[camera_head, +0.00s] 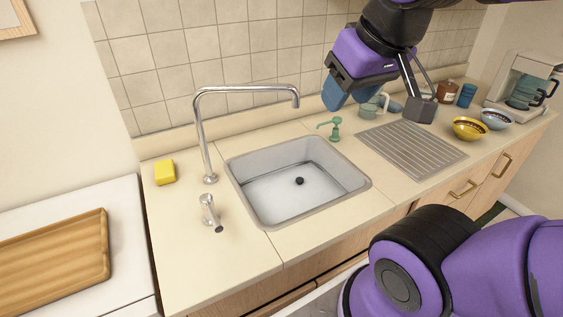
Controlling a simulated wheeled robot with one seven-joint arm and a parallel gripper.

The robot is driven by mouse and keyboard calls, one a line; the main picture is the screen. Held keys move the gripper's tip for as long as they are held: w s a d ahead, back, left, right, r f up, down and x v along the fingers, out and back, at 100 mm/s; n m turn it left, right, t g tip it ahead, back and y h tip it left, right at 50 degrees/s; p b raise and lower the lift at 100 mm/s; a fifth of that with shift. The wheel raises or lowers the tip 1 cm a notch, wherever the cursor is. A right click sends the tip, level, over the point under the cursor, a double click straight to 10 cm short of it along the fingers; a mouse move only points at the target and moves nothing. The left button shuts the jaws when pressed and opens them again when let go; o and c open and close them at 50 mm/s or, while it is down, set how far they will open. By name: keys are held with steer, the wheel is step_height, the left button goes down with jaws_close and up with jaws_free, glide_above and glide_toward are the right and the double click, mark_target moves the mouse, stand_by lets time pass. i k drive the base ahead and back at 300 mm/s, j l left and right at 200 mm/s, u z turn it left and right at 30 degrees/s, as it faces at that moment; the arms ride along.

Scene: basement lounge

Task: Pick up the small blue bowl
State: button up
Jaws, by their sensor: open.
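A small light blue bowl (495,119) sits on the counter at the right, just behind and to the right of a yellow patterned bowl (470,129). My gripper (379,102) is above the counter near the left back part of the ribbed drainboard. It is left of the blue bowl and apart from it. Its fingers are spread, and I see nothing held between them. A green cup (368,108) shows behind the fingers. A blue shape beside it is partly hidden, and I cannot tell what it is.
A coffee maker (525,82) stands right of the bowls. A brown jar (448,92) and a blue cup (467,95) stand behind them. A green soap dispenser (335,130) is by the sink (300,180). The drainboard (411,150) is bare.

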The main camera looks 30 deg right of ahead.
mark_target(495, 121)
steer(key=z, duration=2.15)
steer(key=i+l+u, duration=0.1)
steer(key=i+l, duration=0.5)
steer(key=i+l+u, duration=0.15)
steer(key=i+l, duration=0.45)
steer(key=i+l+u, duration=0.1)
steer(key=i+l, duration=0.45)
steer(key=l, duration=0.25)
